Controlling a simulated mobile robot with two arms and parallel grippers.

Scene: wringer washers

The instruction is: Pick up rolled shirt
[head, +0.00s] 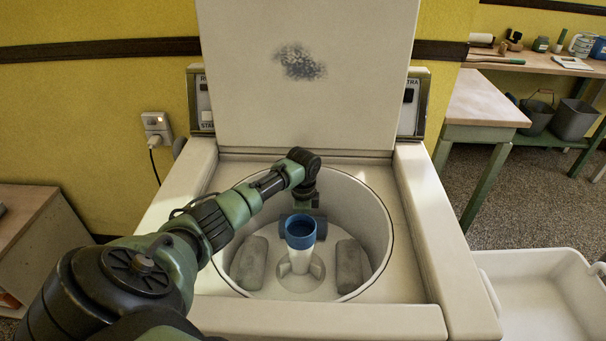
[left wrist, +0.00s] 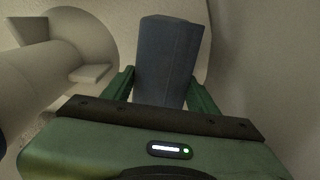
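A rolled shirt, dark blue-grey, lies at the back of the washer tub (head: 378,215), partly hidden behind the agitator (head: 300,250) with its blue top. In the left wrist view the roll (left wrist: 168,60) is between the two green fingers of my left gripper (left wrist: 162,88), which press close against both its sides. In the head view my left gripper (head: 304,198) reaches down into the tub, its tips mostly hidden behind the agitator. I cannot see clearly whether the roll touches the tub floor. My right gripper is not in view.
Two grey rolls lie in the tub, one left (head: 249,263) and one right (head: 348,266) of the agitator. The washer lid (head: 305,110) stands open behind. A white basin (head: 545,300) is at the right, with a workbench (head: 540,62) beyond.

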